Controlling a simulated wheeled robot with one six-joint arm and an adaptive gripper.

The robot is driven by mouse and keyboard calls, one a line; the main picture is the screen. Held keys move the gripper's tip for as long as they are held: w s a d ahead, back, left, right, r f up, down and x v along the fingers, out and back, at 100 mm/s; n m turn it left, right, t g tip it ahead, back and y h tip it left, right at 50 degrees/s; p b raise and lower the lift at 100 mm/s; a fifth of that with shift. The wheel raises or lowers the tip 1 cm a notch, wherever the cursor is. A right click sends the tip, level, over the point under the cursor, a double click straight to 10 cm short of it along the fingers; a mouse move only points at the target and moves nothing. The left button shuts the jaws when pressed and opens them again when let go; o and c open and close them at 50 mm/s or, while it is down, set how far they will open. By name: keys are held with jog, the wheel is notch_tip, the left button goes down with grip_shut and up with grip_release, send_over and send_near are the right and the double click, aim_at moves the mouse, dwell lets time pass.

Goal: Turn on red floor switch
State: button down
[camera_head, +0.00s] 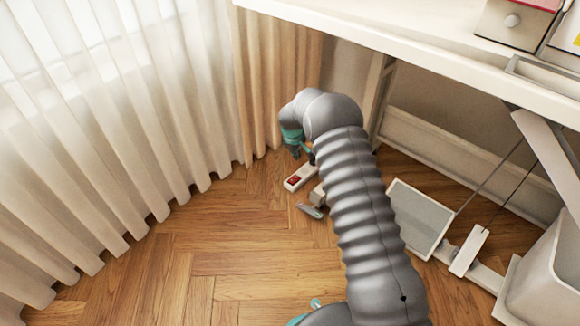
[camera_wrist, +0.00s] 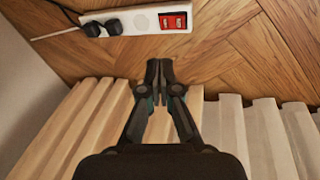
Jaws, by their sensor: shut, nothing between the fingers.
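The red floor switch (camera_head: 293,180) sits on one end of a white power strip (camera_head: 301,175) on the wooden floor. In the wrist view the red switch (camera_wrist: 173,21) shows two red rockers at the right end of the white strip (camera_wrist: 138,22). Two black plugs (camera_wrist: 103,27) sit in its left end. My gripper (camera_wrist: 159,66) is shut and empty, its fingertips pointing toward the strip, just below and left of the red switch in the wrist view. They appear apart from it; the exact height is unclear. In the head view my arm hides the fingertips and part of the strip.
White curtains (camera_head: 110,120) hang to the floor at left, with beige curtains (camera_head: 275,80) behind. A white table (camera_head: 420,60) overhangs my arm. A grey foot pedal (camera_head: 420,218) and a white bin (camera_head: 545,270) stand at right. The floor at lower left is clear.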

jog(key=n, duration=0.1)
send_over(291, 181)
notch_tip(291, 181, down, 8)
jog(key=r, duration=0.1)
jog(key=shift+s+f+b, duration=0.2)
jog(key=shift+f+b, duration=0.55)
jog(key=shift+f, duration=1.35)
jog(key=shift+s+f+b, duration=0.2)
jog(key=shift+f+b, duration=0.55)
jog(key=shift+f, duration=1.3)
jog(key=shift+f+b, duration=0.45)
jog(key=shift+f, duration=0.25)
jog(key=shift+r, duration=0.1)
notch_tip(291, 181, up, 7)
jog(key=p, duration=0.2)
